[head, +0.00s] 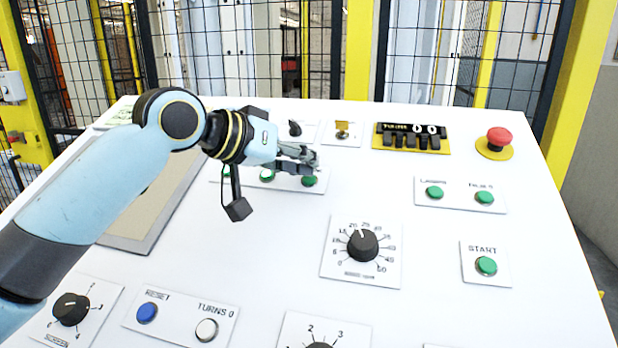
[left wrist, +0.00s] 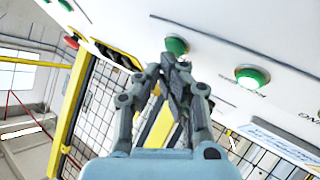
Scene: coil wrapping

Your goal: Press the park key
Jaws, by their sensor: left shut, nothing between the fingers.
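A plate with a row of green keys is partly behind my left gripper. The right-hand green key (head: 309,181) is just below the fingertips, the middle green key (head: 267,176) is further left, and another is at the left end. No label reading park is legible, so I cannot tell which key it is. My left gripper (head: 312,160) is shut and empty. In the left wrist view its fingertips (left wrist: 170,62) are close to one green key (left wrist: 176,46), with a lit green key (left wrist: 252,77) to the right. I cannot tell whether they touch.
Small switches stand behind the gripper. The panel right of the gripper is mostly flat.

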